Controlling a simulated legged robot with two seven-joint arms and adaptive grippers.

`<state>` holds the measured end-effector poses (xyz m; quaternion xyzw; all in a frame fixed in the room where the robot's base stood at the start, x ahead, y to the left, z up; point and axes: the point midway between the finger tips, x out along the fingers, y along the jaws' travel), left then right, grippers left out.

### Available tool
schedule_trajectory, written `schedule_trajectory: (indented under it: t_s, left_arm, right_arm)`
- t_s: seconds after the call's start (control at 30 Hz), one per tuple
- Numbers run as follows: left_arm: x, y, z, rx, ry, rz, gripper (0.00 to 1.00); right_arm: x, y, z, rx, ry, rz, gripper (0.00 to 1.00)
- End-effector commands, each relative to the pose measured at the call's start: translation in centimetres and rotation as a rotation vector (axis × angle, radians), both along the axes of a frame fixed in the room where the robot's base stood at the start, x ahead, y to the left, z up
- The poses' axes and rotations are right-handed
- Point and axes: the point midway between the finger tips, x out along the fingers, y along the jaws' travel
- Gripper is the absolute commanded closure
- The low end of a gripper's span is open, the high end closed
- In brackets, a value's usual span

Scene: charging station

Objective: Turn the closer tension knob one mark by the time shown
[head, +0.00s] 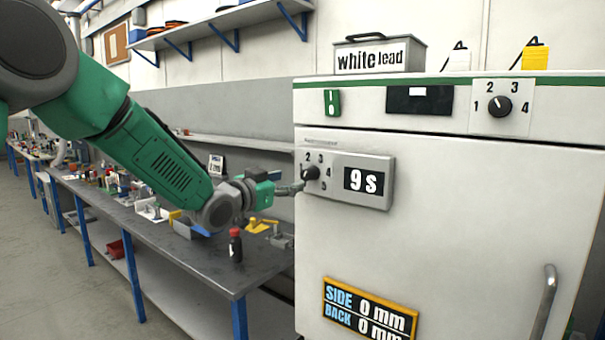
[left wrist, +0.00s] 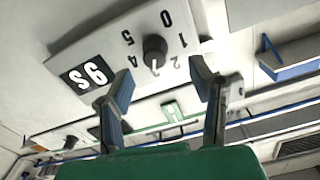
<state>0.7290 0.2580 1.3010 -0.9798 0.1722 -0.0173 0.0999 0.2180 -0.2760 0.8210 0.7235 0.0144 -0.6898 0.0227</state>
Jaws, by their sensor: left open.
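The closer tension knob (head: 310,173) is a small black dial on a grey panel (head: 348,197) on the white cabinet's front. Numbers ring it, and a display beside it reads 9 s. In the left wrist view the knob (left wrist: 155,48) shows upside down, its white pointer line directed down, between the 2 and the 4. My left gripper (head: 291,188) reaches in at the knob's left side. In the left wrist view its two fingers (left wrist: 160,72) are spread open, with the knob beyond the gap and nothing held. I cannot tell whether a finger touches it. My right gripper is not in view.
A second knob (head: 499,106) marked 1 to 4 sits higher on the cabinet (head: 450,220). A "white lead" box (head: 380,55) stands on top. A sign (head: 369,311) reads SIDE 0 mm, BACK 0 mm. A cluttered workbench (head: 215,265) lies below my left arm.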

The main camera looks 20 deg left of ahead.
Motion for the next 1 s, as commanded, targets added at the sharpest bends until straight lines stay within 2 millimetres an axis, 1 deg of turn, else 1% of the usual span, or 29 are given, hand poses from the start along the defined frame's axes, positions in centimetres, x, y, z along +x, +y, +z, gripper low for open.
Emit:
schedule_trajectory:
  t_s: [0.03, 0.1, 0.2, 0.3, 0.5, 0.73, 0.77, 0.8, 0.9, 1.0]
  left_arm:
    - [1.0, -0.6, 0.1, 0.002, -0.001, -0.002, 0.51]
    - [2.2, -1.1, 0.2, 0.003, -0.001, -0.002, 0.51]
    - [3.6, -1.7, 0.2, 0.003, -0.002, -0.002, 0.51]
    - [4.6, -2.0, 0.2, 0.002, -0.001, -0.001, 0.51]
    - [5.5, -2.1, 0.1, 0.000, -0.001, 0.000, 0.51]
    - [5.5, -2.0, 0.0, -0.002, -0.002, 0.000, 0.51]
    - [5.5, -2.0, 0.1, -0.001, -0.001, 0.000, 0.55]
    - [5.5, -2.1, 0.1, 0.000, -0.001, 0.000, 0.69]
    - [5.6, -2.0, 0.1, 0.000, -0.001, 0.001, 1.00]
    - [5.6, -2.0, 0.1, -0.001, -0.001, 0.003, 1.00]
  right_arm:
    - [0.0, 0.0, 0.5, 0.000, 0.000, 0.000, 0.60]
    - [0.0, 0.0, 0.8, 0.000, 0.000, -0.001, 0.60]
    - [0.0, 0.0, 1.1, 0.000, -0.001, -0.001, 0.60]
    - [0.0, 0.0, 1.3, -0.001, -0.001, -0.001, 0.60]
    - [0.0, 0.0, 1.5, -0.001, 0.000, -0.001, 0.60]
    - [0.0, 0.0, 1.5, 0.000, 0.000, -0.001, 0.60]
    - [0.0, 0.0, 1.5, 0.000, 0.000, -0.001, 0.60]
    - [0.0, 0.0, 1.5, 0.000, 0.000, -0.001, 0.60]
    - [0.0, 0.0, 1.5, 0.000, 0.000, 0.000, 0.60]
    - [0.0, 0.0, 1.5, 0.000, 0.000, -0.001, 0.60]
